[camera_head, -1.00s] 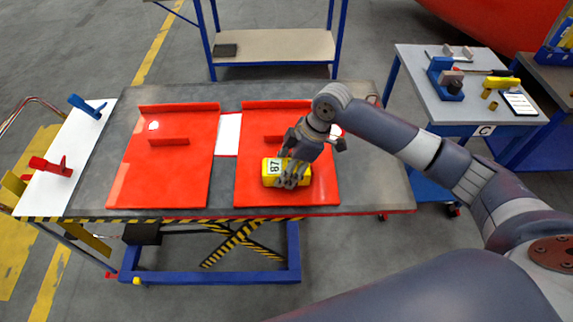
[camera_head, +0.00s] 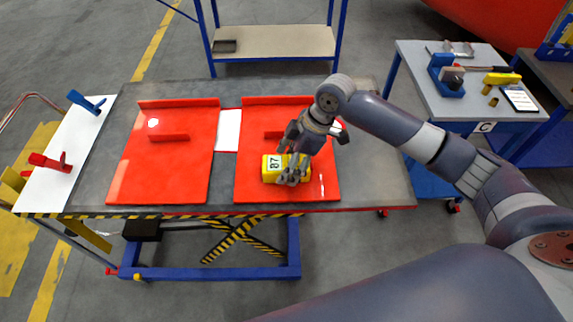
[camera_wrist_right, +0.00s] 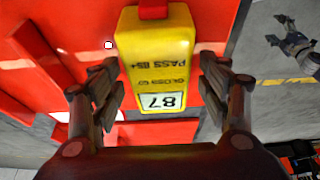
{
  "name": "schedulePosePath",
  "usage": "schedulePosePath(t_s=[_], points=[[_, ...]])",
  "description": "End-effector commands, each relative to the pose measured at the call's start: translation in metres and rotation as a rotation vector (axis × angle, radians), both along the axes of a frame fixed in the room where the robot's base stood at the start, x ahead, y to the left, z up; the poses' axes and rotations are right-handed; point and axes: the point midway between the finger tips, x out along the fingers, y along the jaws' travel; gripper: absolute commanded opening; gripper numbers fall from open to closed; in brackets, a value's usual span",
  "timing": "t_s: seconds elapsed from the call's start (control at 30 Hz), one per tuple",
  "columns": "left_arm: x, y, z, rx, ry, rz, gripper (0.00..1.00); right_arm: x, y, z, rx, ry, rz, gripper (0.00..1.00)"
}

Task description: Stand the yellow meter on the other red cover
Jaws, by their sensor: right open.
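The yellow meter (camera_head: 272,170) rests on the right red cover (camera_head: 255,193), near its front half. In the right wrist view the meter (camera_wrist_right: 158,50) shows its display reading 87 and a red part at its far end. My right gripper (camera_head: 289,178) is over the meter. In the wrist view its fingers (camera_wrist_right: 160,98) stand open on either side of the meter, with gaps between. The left red cover (camera_head: 160,180) lies apart on the same table and has no meter on it. My left gripper is not in view.
Each cover has a raised red handle, such as the left one (camera_head: 169,137). A white strip (camera_head: 228,130) lies between the covers. Red and blue clamps (camera_head: 52,161) lie on a white board at left. A side table (camera_head: 460,110) with tools stands at right.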

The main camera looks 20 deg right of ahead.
Motion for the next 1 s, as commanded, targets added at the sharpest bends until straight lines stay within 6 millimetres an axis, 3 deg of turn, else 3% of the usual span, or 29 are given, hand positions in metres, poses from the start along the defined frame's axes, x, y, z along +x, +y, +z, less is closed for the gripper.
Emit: schedulePosePath(t_s=[0.3,0.5,1.0], points=[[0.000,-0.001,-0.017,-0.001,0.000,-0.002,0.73,-0.006,-0.026,0.062,-0.001,-0.007,-0.002,0.70],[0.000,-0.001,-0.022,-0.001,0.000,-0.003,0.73,-0.010,-0.036,0.089,-0.001,-0.003,0.000,0.70],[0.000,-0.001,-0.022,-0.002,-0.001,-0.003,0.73,-0.011,-0.039,0.099,0.000,-0.001,0.000,0.70]])
